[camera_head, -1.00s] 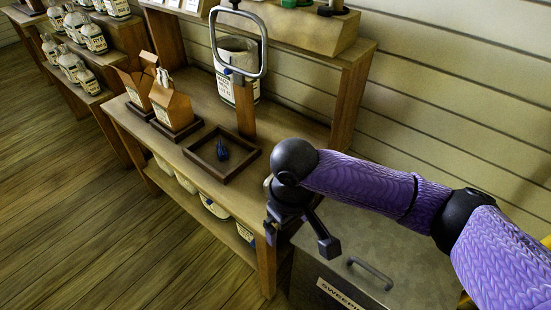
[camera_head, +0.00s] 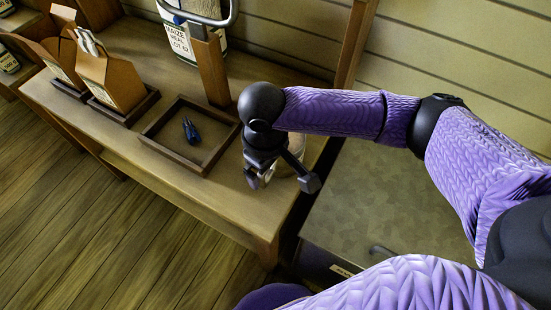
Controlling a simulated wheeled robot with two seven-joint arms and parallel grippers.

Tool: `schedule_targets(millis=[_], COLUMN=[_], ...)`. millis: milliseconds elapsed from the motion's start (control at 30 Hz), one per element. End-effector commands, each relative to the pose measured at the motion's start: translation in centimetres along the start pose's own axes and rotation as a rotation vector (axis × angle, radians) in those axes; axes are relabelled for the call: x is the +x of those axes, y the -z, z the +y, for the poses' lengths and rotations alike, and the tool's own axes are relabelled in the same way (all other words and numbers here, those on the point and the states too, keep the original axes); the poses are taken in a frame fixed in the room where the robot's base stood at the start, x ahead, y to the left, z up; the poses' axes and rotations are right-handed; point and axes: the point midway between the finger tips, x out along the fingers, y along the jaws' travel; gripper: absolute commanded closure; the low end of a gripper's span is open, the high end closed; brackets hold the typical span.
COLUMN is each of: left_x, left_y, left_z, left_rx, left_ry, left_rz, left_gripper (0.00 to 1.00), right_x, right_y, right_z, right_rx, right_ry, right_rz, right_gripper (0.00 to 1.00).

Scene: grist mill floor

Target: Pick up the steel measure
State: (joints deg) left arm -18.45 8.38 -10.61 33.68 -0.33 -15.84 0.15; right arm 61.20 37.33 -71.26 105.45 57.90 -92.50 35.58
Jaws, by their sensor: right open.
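A round, pale metallic vessel (camera_head: 293,152), which looks like the steel measure, stands on the wooden bench near its right end. Most of it is hidden behind my right gripper. My right gripper (camera_head: 281,182) points down over the vessel, with its dark fingers spread apart. One finger is at the vessel's left and the other at its right front. I cannot tell whether either finger touches it. My left gripper is not in view.
A dark wooden tray (camera_head: 171,154) with a small blue tool (camera_head: 190,130) lies just left of the gripper. A wooden post (camera_head: 213,72) stands behind it. Cardboard cartons (camera_head: 121,82) stand at the left. A metal-topped bin (camera_head: 375,205) is at the right.

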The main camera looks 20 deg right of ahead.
Motion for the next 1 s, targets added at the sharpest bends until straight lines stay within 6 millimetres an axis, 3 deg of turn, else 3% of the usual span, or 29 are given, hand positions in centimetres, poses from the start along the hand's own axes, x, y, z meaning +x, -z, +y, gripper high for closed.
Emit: schedule_targets(millis=[33,67,267,367,767,1000], left_x=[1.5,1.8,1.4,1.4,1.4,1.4], left_y=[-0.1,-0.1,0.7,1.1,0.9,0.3], left_z=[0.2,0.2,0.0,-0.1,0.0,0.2], left_rx=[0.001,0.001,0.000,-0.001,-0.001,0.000], left_ry=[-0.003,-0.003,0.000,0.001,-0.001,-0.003], left_rz=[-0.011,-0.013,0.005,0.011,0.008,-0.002], left_gripper=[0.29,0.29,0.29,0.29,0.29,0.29], right_x=[2.1,2.5,2.1,2.0,2.0,2.0], right_y=[-0.1,-0.1,0.0,0.0,0.0,0.0], right_z=[0.0,0.0,0.0,0.0,0.0,0.0], right_rx=[0.000,0.000,0.000,0.000,0.000,0.000], right_ry=[0.001,0.001,-0.001,-0.001,-0.001,-0.001], right_rz=[-0.007,-0.006,0.000,0.000,0.000,0.001], right_gripper=[0.00,0.00,0.00,0.17,1.00,1.00])
